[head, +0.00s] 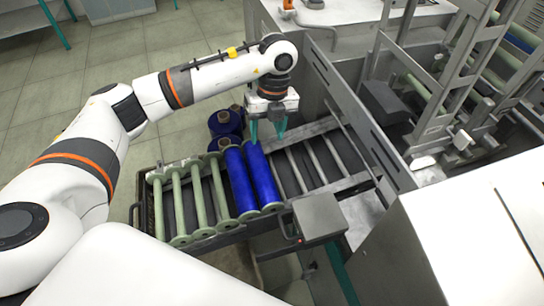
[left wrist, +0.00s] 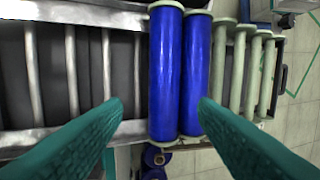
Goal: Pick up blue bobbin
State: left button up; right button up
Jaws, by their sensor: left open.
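Two blue bobbins lie side by side, the left one (head: 239,182) and the right one (head: 262,178), at the right end of the row of green bobbins. In the left wrist view they show as long blue cylinders with pale green flanges; the one nearer the bare rods (left wrist: 165,75) appears between my fingers, and the other (left wrist: 196,72) is partly covered by a finger. My left gripper (head: 268,132) is open and empty, with teal fingers (left wrist: 160,106) pointing down above the far end of the blue bobbins. My right gripper is not in view.
A rack with bare metal rods (head: 312,160) adjoins the blue bobbins on the right, beside a grey machine wall (head: 355,115). Dark blue spools (head: 226,122) stand beyond the crate. A grey box (head: 319,217) is in front.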

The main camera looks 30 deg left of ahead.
aim_at(262, 168)
pick_arm(q)
jog(key=shift+s+f, duration=0.9)
jog(key=shift+f, duration=0.1)
jog(key=f, duration=0.1)
jog(key=s+f+p, duration=0.1)
jog(key=f, duration=0.1)
jog(key=shift+a+f, duration=0.1)
jog(key=shift+w+f, duration=0.15)
jog(key=shift+f, duration=0.2)
jog(key=shift+s+f+p, duration=0.2)
jog(key=shift+f+p, duration=0.2)
jog(key=shift+f, duration=0.55)
notch_tip(262, 168, down, 2)
jog(key=shift+s+f, duration=0.15)
jog(key=shift+f, duration=0.3)
jog(key=shift+c, duration=0.5)
jog(key=c, duration=0.6)
jog(key=shift+c, duration=0.4)
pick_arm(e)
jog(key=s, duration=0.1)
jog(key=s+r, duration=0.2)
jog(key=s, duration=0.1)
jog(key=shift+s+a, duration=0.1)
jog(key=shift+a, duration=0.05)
